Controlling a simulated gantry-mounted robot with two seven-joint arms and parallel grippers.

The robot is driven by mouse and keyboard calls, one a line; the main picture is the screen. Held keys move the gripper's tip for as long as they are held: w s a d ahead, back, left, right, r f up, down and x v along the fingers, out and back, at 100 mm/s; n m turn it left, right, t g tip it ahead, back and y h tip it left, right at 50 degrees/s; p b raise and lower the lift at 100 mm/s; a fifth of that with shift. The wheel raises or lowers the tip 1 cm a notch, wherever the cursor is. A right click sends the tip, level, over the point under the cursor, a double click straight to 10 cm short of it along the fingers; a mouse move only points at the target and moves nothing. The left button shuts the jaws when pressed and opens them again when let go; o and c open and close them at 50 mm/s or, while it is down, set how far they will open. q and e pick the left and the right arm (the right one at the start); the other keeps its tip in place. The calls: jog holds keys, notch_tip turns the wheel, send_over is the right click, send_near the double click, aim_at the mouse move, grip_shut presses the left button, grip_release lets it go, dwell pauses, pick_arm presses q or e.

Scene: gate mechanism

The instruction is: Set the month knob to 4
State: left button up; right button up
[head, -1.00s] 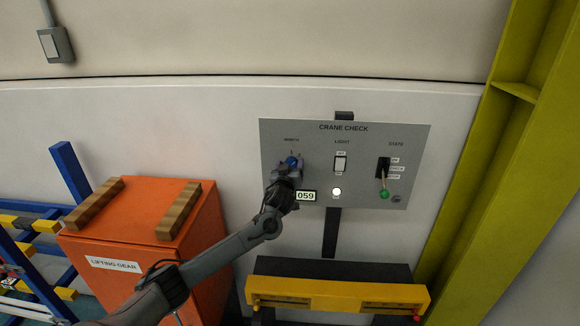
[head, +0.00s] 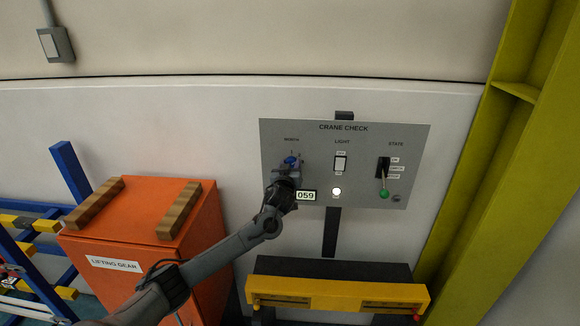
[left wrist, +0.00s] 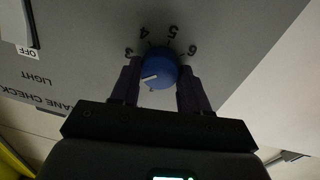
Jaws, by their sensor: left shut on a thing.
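The blue month knob (head: 291,161) sits at the upper left of the grey CRANE CHECK panel (head: 369,178). In the left wrist view the knob (left wrist: 158,72) appears upside down, with numbers 3, 4, 5 and 6 showing around it. Its white pointer line points left and slightly down, past the 3, toward the left finger. Any number there is hidden. My left gripper (left wrist: 158,76) is shut on the knob, one finger on each side. In the head view my left gripper (head: 291,165) covers the panel just below the knob. My right gripper is not in view.
The panel also has a light switch (head: 340,163), a lit white lamp (head: 337,191), a state lever (head: 384,178) with a green tip, and a display (head: 306,196) reading 059. An orange LIFTING GEAR box (head: 140,230) stands left; a yellow-fronted bracket (head: 340,294) is below.

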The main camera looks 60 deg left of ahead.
pick_arm(q)
jog(key=m+p, duration=0.3)
jog(key=m, duration=0.4)
jog(key=m+g+p, duration=0.1)
jog(key=m+p, duration=0.2)
jog(key=m, duration=0.3)
jog(key=shift+w+d+m, duration=0.15)
jog(key=shift+m, duration=0.25)
jog(key=shift+m+p, duration=0.45)
jog(key=shift+m, duration=0.75)
jog(key=shift+f, duration=0.1)
jog(key=o, duration=1.1)
jog(key=shift+c, duration=0.2)
